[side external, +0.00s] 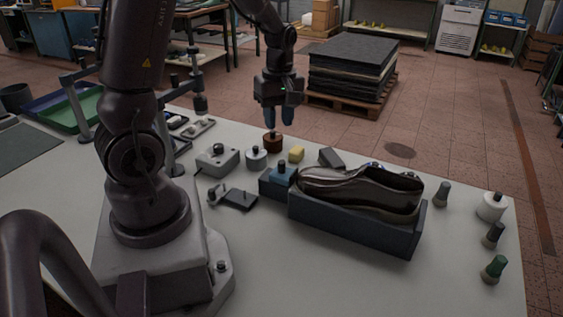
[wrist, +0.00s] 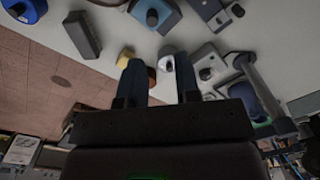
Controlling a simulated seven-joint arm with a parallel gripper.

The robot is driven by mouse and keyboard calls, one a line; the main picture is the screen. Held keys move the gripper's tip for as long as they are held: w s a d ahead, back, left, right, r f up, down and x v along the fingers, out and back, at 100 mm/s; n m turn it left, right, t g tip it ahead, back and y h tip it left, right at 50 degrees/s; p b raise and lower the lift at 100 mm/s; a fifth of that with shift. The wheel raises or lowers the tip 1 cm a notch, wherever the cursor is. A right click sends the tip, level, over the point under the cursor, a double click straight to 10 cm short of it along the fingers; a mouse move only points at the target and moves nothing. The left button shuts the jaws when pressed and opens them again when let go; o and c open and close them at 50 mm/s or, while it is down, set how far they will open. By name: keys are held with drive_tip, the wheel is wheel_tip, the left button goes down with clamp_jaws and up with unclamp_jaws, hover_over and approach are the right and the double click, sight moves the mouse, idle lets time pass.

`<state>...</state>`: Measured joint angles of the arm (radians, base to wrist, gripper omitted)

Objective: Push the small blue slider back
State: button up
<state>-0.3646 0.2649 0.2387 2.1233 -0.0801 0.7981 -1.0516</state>
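The blue block with a black knob (side external: 280,180) looks like the slider. It sits at the left end of the dark tray (side external: 350,228) that holds a glossy dark shoe-shaped piece (side external: 360,190). A blue block with a dark knob (wrist: 166,14) also shows at the top of the wrist view. My gripper (side external: 279,122) hangs above the back of the table, behind the blue block and apart from it. In the wrist view its two fingers (wrist: 158,66) stand apart with nothing visibly held. A brown round piece with a knob (side external: 273,145) stands just below the fingertips.
A yellow block (side external: 297,154), a white round piece with a black knob (side external: 256,158) and a grey block (side external: 331,158) stand nearby. A grey box with a knob (side external: 218,162) is left of them. Several knobbed pieces stand at right. The table's front is clear.

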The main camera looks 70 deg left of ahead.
sight(282, 161)
drive_tip(key=f+n, duration=0.1)
drive_tip(key=f, duration=0.3)
drive_tip(key=f+n, duration=0.1)
drive_tip(key=f, duration=0.3)
drive_tip(key=w+f+n, duration=0.1)
drive_tip(key=f, duration=0.3)
drive_tip(key=shift+a+f, duration=0.2)
drive_tip(key=shift+f, duration=0.05)
